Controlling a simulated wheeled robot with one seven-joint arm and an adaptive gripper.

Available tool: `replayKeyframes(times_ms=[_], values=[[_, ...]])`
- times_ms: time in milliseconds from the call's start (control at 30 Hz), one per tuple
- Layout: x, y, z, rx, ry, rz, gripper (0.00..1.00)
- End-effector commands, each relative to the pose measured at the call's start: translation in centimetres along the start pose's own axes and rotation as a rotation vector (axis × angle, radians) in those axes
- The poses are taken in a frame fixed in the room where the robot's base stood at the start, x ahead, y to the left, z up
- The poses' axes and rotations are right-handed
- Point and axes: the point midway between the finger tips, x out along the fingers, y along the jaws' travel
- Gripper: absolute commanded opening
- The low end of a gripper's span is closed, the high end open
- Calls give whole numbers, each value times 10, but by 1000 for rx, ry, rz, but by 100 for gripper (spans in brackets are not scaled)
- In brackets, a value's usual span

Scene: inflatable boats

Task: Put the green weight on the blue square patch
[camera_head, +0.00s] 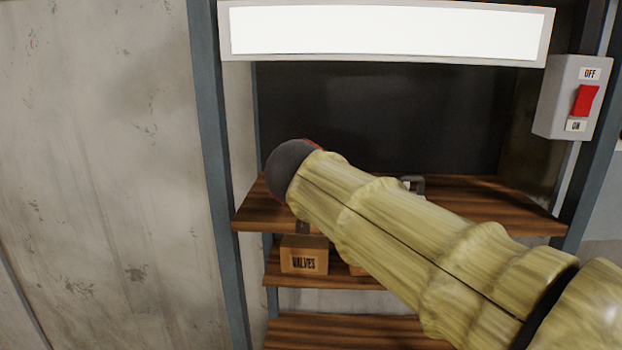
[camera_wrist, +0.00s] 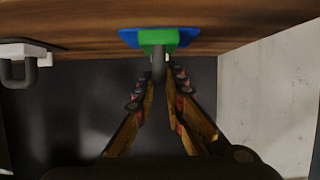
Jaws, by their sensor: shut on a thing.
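The green weight (camera_wrist: 157,37) is in the wrist view at top middle, with a grey handle (camera_wrist: 159,68) pointing toward me. My gripper (camera_wrist: 160,82) has its two fingers shut on that handle. The blue square patch (camera_wrist: 187,36) shows at both sides of the green weight, against the wooden shelf (camera_wrist: 80,30). The weight overlaps the patch; I cannot tell whether it touches it or hangs just above. In the head view my arm hides the gripper, the green weight and the patch.
A white weight with a grey handle (camera_wrist: 29,72) is on the shelf to the left in the wrist view; its handle also shows in the head view (camera_head: 417,182). A box marked VALVES (camera_head: 304,260) sits on a lower shelf. A red switch (camera_head: 585,101) is at right.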

Motion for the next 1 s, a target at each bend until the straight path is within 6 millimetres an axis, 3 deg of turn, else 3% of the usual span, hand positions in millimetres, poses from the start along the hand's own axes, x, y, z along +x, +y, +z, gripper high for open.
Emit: replayKeyframes(times_ms=[100,133,433,833,1000], values=[[0,0,1,1,4,-1,0],[1,0,2,0,1,0,13],[0,0,1,0,1,0,30],[-1,0,-2,0,0,0,30],[-29,-1,-1,1,4,-3,30]])
